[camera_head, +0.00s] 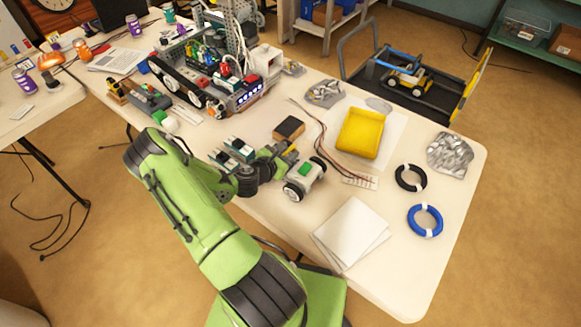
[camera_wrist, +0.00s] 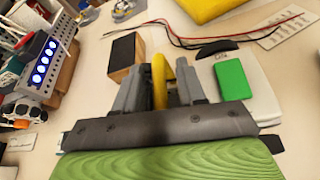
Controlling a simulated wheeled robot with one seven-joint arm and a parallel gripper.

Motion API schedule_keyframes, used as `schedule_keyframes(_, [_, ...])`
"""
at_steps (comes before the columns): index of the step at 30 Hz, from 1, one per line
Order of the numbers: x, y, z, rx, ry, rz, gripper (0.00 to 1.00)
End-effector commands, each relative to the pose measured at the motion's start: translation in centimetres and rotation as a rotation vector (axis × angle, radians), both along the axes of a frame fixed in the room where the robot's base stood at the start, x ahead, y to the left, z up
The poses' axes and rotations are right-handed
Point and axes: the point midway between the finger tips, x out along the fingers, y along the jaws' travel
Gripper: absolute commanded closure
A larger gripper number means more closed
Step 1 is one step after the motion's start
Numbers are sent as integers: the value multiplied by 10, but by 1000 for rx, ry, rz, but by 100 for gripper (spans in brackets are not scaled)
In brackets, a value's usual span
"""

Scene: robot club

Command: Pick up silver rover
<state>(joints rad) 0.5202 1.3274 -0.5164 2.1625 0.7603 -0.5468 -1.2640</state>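The silver rover (camera_head: 304,180) is a small grey-white vehicle with black wheels and a green block on top. It stands on the white table just right of my gripper (camera_head: 276,163). In the wrist view, the rover's pale body (camera_wrist: 262,88) and green block lie right of my gripper (camera_wrist: 160,72). The grey fingers are apart, with a curved yellow piece (camera_wrist: 160,78) between them. It seems to belong to the rover, but its join is hidden. I cannot tell whether the fingers touch it. The rover's left side is partly hidden by my gripper.
A black and brown block (camera_head: 289,128) lies just beyond my gripper, with red and black wires (camera_head: 322,140) to its right. A yellow tray (camera_head: 361,134), white papers (camera_head: 351,233) and two cable rings stand further right. A large robot (camera_head: 215,75) fills the table's left part.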

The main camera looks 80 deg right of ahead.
Motion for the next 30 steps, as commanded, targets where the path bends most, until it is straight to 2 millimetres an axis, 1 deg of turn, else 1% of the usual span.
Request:
schedule_keyframes(1, [0, 0, 0, 0, 0, 0, 69])
schedule_keyframes(7, [0, 0, 0, 0, -1, 0, 100])
schedule_keyframes(30, [0, 0, 0, 0, -1, 0, 100])
